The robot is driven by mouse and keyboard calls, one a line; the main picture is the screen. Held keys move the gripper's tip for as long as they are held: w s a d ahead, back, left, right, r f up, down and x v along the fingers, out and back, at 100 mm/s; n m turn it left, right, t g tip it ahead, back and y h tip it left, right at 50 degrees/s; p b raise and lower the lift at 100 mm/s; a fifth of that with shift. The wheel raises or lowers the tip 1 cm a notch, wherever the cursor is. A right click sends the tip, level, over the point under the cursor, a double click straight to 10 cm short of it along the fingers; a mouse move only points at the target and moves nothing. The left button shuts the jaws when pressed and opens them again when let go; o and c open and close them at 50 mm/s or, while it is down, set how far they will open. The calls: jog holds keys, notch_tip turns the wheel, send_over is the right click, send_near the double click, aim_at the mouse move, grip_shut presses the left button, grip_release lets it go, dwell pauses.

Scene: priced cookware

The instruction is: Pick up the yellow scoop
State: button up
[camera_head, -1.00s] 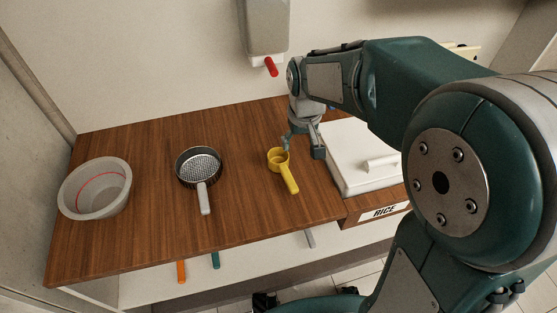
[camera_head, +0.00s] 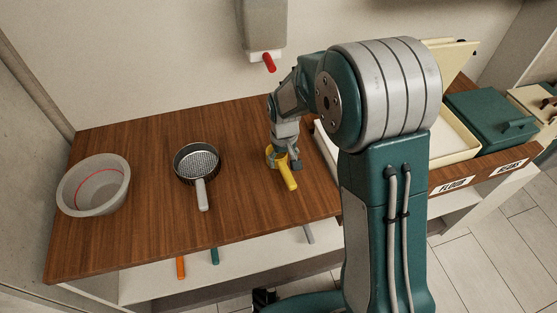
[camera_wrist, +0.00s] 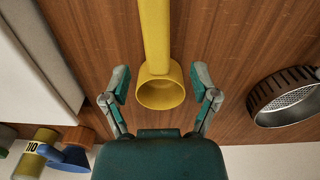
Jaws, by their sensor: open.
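The yellow scoop (camera_head: 288,175) lies on the brown wooden counter, its handle pointing toward the front edge in the head view. In the wrist view the scoop (camera_wrist: 160,88) has its cup between and just ahead of my fingertips, with the handle running up out of the picture. My gripper (camera_head: 284,162) is down over the scoop's cup in the head view and partly hides it. In the wrist view my gripper (camera_wrist: 160,88) is open, one finger on each side of the cup, with gaps on both sides.
A sieve (camera_head: 198,163) and a grey bowl (camera_head: 95,187) stand left of the scoop. A white bin (camera_head: 326,146) is close on the right, partly hidden by my arm. A dispenser with a red spout (camera_head: 269,62) hangs above. Bare counter (camera_head: 240,190) lies between sieve and scoop.

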aim_at(284, 167)
notch_tip(284, 167, down, 5)
jog(key=shift+d+r, duration=0.1)
grip_shut()
dwell(0.3)
